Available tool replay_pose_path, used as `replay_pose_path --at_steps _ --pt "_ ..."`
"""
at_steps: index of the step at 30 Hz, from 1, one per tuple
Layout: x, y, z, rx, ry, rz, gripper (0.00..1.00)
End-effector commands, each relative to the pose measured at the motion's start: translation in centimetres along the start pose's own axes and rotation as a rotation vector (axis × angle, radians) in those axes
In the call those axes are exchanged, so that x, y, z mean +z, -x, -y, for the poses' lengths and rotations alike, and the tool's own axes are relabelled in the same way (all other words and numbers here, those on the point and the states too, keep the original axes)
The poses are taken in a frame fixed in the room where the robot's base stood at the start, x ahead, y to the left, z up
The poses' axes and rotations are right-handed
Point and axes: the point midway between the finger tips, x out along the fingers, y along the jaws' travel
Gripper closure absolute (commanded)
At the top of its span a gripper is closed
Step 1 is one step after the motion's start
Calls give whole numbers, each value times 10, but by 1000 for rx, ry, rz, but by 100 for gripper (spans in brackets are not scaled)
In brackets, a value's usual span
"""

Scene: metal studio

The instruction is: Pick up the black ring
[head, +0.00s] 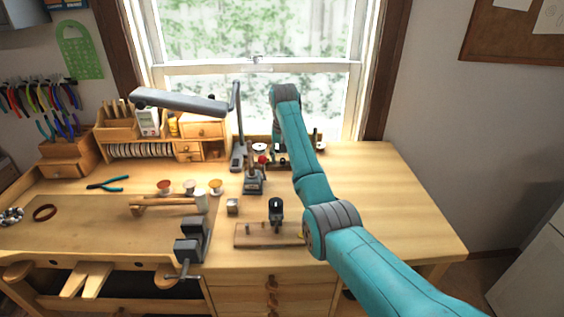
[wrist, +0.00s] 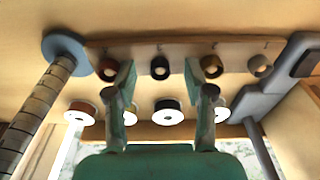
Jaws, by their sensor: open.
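The black ring (wrist: 159,68) is the second from the left in a row of rings on a pale wooden board (wrist: 183,50) in the wrist view. Its centre shows a pale spot. My gripper (wrist: 161,73) is open, with one finger on each side of the black ring in the picture. The fingers look empty, and I cannot tell how far the tips are from the board. In the head view my arm reaches to the back of the bench by the window, and the jaws and the black ring cannot be made out clearly there.
Beside it are a red-brown ring (wrist: 107,68), a gold-brown ring (wrist: 211,66) and a grey ring (wrist: 258,64). Several spools, one with a black centre (wrist: 168,112), line up close by. A lamp stand (head: 238,130) rises left of my arm. The bench's right side (head: 385,190) is clear.

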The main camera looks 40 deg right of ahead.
Motion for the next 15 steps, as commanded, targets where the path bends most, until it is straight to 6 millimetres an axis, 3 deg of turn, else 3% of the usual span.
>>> replay_pose_path --at_steps 2,7,15 --pt "0 0 0 0 0 0 49" --pt "0 0 0 0 0 0 92" --pt "0 0 0 0 0 0 93"
